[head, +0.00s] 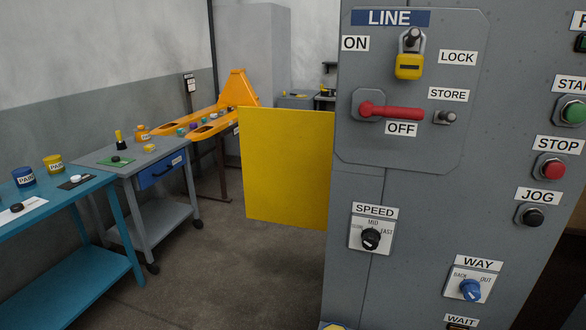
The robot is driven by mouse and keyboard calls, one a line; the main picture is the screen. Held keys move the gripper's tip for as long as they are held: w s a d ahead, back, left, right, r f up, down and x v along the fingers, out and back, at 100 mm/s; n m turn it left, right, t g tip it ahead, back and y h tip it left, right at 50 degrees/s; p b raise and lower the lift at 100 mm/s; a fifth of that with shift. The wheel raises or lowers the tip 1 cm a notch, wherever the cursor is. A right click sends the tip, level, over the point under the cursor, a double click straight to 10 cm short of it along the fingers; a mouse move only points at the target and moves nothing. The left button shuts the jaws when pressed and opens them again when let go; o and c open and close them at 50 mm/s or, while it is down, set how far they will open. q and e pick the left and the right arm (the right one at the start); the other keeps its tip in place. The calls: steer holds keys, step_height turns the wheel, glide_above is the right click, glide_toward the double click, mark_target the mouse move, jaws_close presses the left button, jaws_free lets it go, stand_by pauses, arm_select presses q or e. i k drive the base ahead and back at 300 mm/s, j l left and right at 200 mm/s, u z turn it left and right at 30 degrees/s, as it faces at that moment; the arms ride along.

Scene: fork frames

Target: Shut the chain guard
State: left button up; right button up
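A flat yellow panel (286,168), which looks like the chain guard, stands upright in the middle of the head view. It sticks out to the left from behind the left edge of the grey control cabinet (352,275), so it appears swung open. Its right edge meets the cabinet's edge in the picture; any hinge there is hidden. No handle or latch shows on the face I see. Neither of my grippers is in view.
The cabinet carries a red switch handle (391,112) at OFF, a yellow padlock (409,66), buttons and knobs. At left stand a blue table (75,268), a grey cart (150,205) and an orange rack (238,90). The floor (230,270) before the panel is clear.

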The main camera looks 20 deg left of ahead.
mark_target(287, 154)
steer(key=i+j+z, duration=0.15)
steer(key=j, duration=0.2)
steer(key=j+z, duration=0.1)
steer(key=j, duration=0.25)
steer(key=j+z, duration=0.2)
steer(key=j, duration=0.4)
steer(key=k+j+z, duration=0.2)
steer(key=j, duration=0.35)
steer(key=j+z, duration=0.2)
steer(key=j, duration=0.4)
steer(key=i+j+z, duration=0.2)
steer(key=j, duration=0.2)
steer(key=j+z, duration=0.15)
steer(key=j, duration=0.25)
steer(key=i+j+z, duration=0.1)
steer(key=j, duration=0.15)
steer(key=i+j+z, duration=0.15)
steer(key=j, duration=0.15)
steer(key=j+z, duration=0.1)
steer(key=j, duration=0.15)
steer(key=j+z, duration=0.3)
steer(key=j, duration=0.6)
steer(key=j+z, duration=0.3)
steer(key=j, duration=0.6)
steer(key=k+j+z, duration=0.1)
steer(key=j+z, duration=0.2)
steer(key=j, duration=0.55)
